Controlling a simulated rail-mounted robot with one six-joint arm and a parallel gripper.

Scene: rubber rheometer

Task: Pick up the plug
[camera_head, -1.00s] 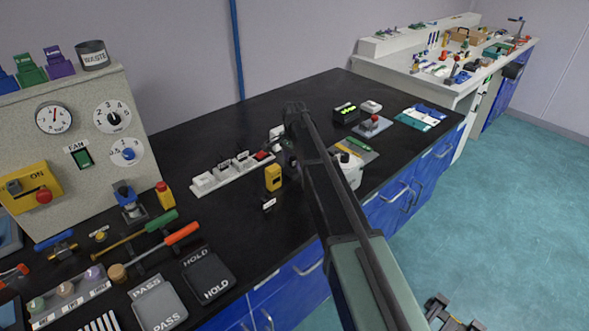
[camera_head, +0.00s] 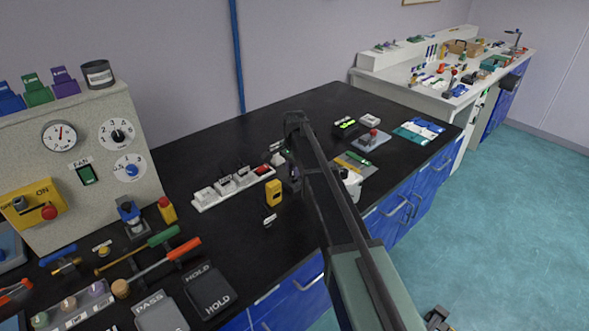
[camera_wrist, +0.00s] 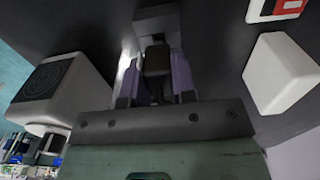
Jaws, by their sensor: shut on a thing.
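The plug (camera_wrist: 157,60) is a dark block in the wrist view, seated between the two pale purple fingers of my gripper (camera_wrist: 156,78). The gripper is shut on it. In the head view my gripper (camera_head: 291,178) is over the black bench, just right of the white power strip (camera_head: 235,188). The arm hides the plug there. Whether the plug touches the bench I cannot tell.
A yellow device (camera_head: 274,192) stands in front of the strip. A white strip block (camera_wrist: 280,75) is close on the right.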

